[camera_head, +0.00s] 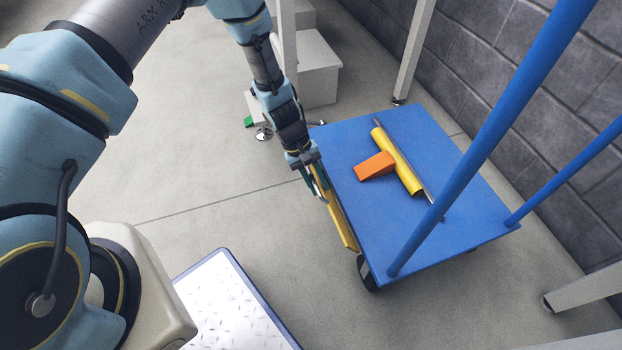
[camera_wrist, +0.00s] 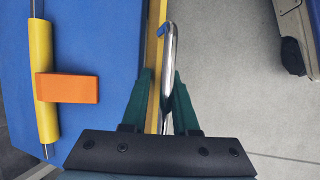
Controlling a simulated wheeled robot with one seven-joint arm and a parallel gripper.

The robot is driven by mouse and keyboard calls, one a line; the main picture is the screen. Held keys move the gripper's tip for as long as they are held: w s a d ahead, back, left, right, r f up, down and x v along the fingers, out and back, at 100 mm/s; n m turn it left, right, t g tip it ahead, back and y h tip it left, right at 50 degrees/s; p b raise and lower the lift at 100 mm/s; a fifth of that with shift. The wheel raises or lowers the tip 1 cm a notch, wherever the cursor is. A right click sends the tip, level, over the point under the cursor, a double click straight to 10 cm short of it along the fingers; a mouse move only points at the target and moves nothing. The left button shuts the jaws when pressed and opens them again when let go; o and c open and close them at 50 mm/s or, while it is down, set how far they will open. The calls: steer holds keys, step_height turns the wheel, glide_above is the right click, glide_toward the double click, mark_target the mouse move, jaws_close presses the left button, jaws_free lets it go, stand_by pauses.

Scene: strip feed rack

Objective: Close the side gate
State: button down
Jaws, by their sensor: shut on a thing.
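The blue cart deck (camera_head: 350,138) stands right of centre in the head view. The yellow side gate (camera_head: 341,220) runs along its left side; in the wrist view the gate (camera_wrist: 153,50) shows as a narrow strip beside the deck (camera_wrist: 100,30). A chrome bar handle (camera_wrist: 171,60) with a blue tip stands along the gate's outer side. My gripper (camera_head: 319,189) is at the gate's far part. In the wrist view my gripper's green fingers (camera_wrist: 163,98) straddle the gate strip and the handle, shut on the handle. The fingers hide part of the handle; I cannot tell the gate's exact angle.
A yellow tube (camera_head: 400,165) with a metal rod and an orange wedge (camera_head: 375,166) lie on the deck. Blue posts (camera_head: 490,130) rise at its near right. A block wall (camera_head: 540,80) stands behind. A patterned metal plate (camera_head: 228,305) is at the bottom. Floor left is clear.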

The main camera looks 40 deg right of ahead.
steer(key=y, duration=0.1)
steer(key=d+p, duration=0.1)
steer(key=t+y, duration=0.1)
steer(key=shift+s+d+r+n+y, duration=0.3)
steer(key=shift+d+r, duration=0.05)
steer(key=shift+r, duration=0.05)
steer(key=shift+s+d+r, duration=0.1)
steer(key=shift+s+d, duration=0.1)
steer(key=shift+d, duration=0.35)
steer(key=shift+s+d+r, duration=0.1)
steer(key=shift+s+d, duration=0.1)
steer(key=shift+d, duration=0.3)
steer(key=shift+s+d, duration=0.1)
steer(key=shift+d, duration=0.1)
steer(key=c, duration=0.9)
jaws_free()
steer(key=p+v, duration=0.1)
steer(key=v, duration=1)
steer(key=shift+p, duration=0.4)
